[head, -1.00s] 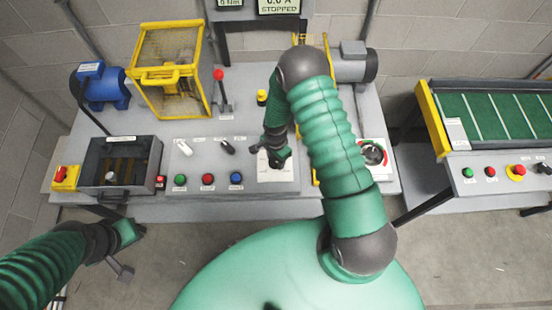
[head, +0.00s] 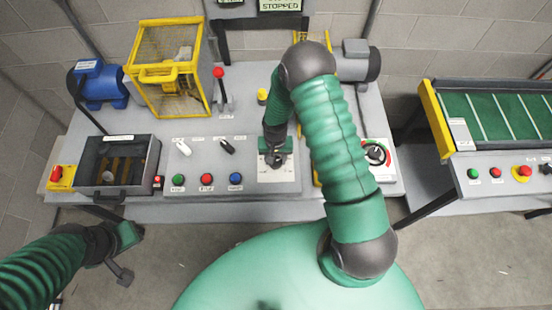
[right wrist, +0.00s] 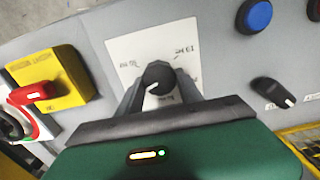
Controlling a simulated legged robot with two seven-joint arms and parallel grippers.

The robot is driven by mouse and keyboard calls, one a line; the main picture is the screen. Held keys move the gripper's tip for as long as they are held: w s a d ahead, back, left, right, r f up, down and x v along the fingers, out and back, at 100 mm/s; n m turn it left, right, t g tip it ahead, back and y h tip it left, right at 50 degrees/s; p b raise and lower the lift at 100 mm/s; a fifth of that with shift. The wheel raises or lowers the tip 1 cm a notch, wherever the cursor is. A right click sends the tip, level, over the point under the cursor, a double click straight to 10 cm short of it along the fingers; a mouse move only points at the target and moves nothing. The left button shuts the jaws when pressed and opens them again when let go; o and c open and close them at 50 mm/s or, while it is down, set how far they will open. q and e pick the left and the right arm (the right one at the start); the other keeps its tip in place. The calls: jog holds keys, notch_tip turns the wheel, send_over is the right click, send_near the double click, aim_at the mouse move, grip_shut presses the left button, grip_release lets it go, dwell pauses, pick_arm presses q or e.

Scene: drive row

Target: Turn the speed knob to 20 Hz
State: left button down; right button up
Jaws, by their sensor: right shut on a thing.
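The speed knob (right wrist: 158,75) is a round black knob on a white labelled plate (right wrist: 122,48). A short white mark shows on its lower left edge in the right wrist view; the scale print is too small to read surely. My right gripper (right wrist: 157,82) is shut on the knob, one finger on each side. In the head view my right gripper (head: 275,158) is over the white plate (head: 279,182) and hides the knob. My left gripper (head: 128,240) hangs off the bench's front left; its jaw opening is unclear.
Green (head: 178,180), red (head: 207,180) and blue (head: 236,179) buttons sit left of the plate. A black selector (head: 227,146) is behind them. A red and yellow switch (head: 60,176) is at far left. The display (head: 280,5) reads STOPPED.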

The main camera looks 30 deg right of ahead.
jog(key=n, duration=0.4)
jog(key=shift+a+n+b, duration=0.1)
jog(key=shift+n+b, duration=0.2)
jog(key=n, duration=0.3)
jog(key=shift+n, duration=0.3)
jog(key=n, duration=0.3)
jog(key=shift+r+n, duration=0.1)
jog(key=shift+n, duration=0.2)
jog(key=n, duration=0.3)
jog(key=shift+n, duration=0.3)
jog(key=n+p, duration=0.1)
jog(key=n, duration=0.4)
jog(key=shift+s+r, duration=0.1)
jog(key=n+p, duration=0.1)
jog(key=n, duration=0.4)
jog(key=shift+p, duration=0.3)
jog(key=o, duration=1.2)
jog(key=shift+o, duration=0.9)
